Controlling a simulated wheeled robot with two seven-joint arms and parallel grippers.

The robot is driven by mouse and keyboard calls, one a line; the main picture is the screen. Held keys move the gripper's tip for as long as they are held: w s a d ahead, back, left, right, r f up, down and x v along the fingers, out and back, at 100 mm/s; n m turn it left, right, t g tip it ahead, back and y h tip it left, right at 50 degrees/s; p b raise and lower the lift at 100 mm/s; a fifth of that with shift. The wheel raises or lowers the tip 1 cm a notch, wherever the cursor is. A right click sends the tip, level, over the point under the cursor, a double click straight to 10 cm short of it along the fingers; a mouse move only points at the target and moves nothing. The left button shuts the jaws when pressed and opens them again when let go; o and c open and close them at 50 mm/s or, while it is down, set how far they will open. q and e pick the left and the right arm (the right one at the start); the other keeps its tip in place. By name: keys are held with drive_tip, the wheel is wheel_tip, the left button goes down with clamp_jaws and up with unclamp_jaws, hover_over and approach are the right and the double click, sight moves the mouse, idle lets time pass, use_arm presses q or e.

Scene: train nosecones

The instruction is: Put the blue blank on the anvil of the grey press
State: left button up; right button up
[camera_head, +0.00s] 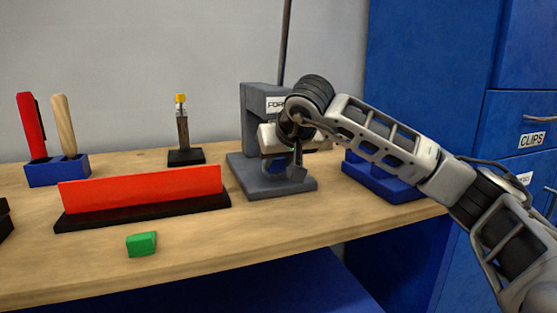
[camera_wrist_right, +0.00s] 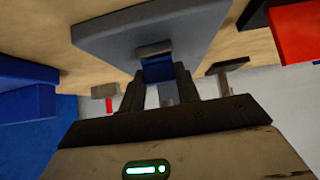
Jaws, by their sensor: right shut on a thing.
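The grey press (camera_head: 250,130) stands on the bench, a little right of the middle in the head view, with its flat base (camera_head: 270,185) toward the front. My right gripper (camera_wrist_right: 160,78) reaches in at the front of the press, over its base, and hides much of the anvil area in the head view. In the right wrist view its fingers are shut on the blue blank (camera_wrist_right: 157,71). A small grey-brown block, apparently the anvil (camera_wrist_right: 154,49), shows right beside the blank; I cannot tell whether they touch. My left gripper is not in view.
A red bar on a black base (camera_head: 145,195) lies left of the press, with a green block (camera_head: 141,244) in front. A blue holder (camera_head: 57,170) with two handles and a small black stand (camera_head: 186,156) are behind. A blue fixture (camera_head: 380,185) stands right of the press.

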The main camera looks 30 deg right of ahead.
drive_tip(key=shift+f, duration=0.2)
drive_tip(key=o, duration=1)
drive_tip(key=shift+s+r, duration=0.15)
drive_tip(key=shift+r, duration=0.35)
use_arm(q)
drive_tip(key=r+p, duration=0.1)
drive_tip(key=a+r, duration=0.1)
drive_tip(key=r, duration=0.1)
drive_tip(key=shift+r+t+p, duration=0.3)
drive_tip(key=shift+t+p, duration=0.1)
use_arm(e)
drive_tip(key=v, duration=1.1)
drive_tip(key=shift+s+a, duration=0.1)
drive_tip(key=shift+s, duration=0.1)
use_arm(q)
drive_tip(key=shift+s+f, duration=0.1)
